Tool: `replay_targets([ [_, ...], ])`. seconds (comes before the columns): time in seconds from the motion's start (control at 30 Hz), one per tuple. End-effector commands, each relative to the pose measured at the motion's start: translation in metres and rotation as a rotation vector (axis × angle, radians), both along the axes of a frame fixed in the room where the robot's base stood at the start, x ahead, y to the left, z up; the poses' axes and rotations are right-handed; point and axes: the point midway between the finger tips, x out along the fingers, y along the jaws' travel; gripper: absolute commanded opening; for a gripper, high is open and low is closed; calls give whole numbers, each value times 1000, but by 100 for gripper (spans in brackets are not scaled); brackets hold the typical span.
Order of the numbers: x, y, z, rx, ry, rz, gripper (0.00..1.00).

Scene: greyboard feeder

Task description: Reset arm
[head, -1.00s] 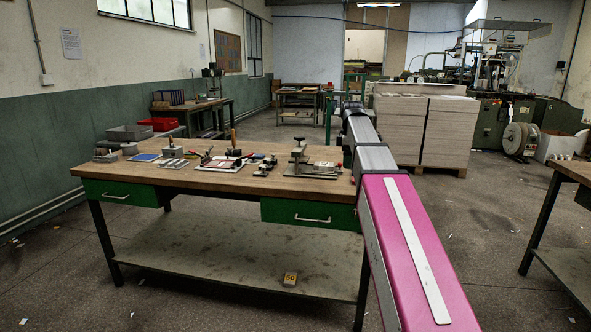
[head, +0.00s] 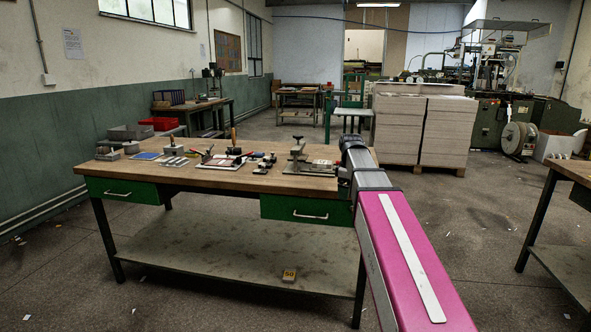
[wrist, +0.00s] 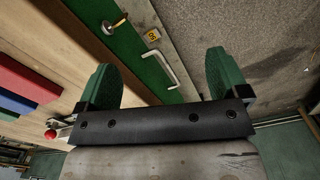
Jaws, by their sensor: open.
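My gripper (wrist: 160,90) shows in the wrist view with its two green fingers spread wide apart and nothing between them. Beyond the fingers are the green drawer front with its pale handle (wrist: 158,65) and a yellow tag marked 50 (wrist: 152,36). In the head view my magenta and grey arm reaches up along the right end of the workbench (head: 225,182). The gripper itself cannot be made out in the head view.
Small tools, a clamp-like fixture (head: 297,158) and a blue pad (head: 145,156) lie on the workbench. Stacks of grey board (head: 447,135) stand on a pallet behind. Another bench (head: 575,172) is at the right, with open floor between.

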Motion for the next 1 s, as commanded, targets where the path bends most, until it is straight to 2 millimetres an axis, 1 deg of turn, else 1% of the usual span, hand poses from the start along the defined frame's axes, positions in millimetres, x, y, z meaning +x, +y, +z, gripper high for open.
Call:
replay_targets([
  [0.03, -10, 0, -19, 0, 4, -41, 93],
  [0.17, -30, 1, -67, 0, 4, -181, 93],
  [0.2, -37, 1, -82, 0, 5, -227, 93],
  [0.27, -47, 1, -104, 0, 5, -294, 93],
  [0.3, -55, 1, -117, 0, 4, -339, 93],
  [0.37, -66, 1, -138, 0, 3, -407, 93],
  [0.5, -95, 2, -182, 0, 3, -565, 93],
  [0.57, -108, 2, -200, 0, 3, -632, 93],
  [0.7, -141, 3, -238, 1, 1, -789, 93],
  [0.8, -163, 3, -261, 1, 0, -892, 93],
  [0.9, -180, 3, -279, 2, -1, -976, 93],
  [1.0, -191, 3, -289, 3, -3, -1034, 93],
])
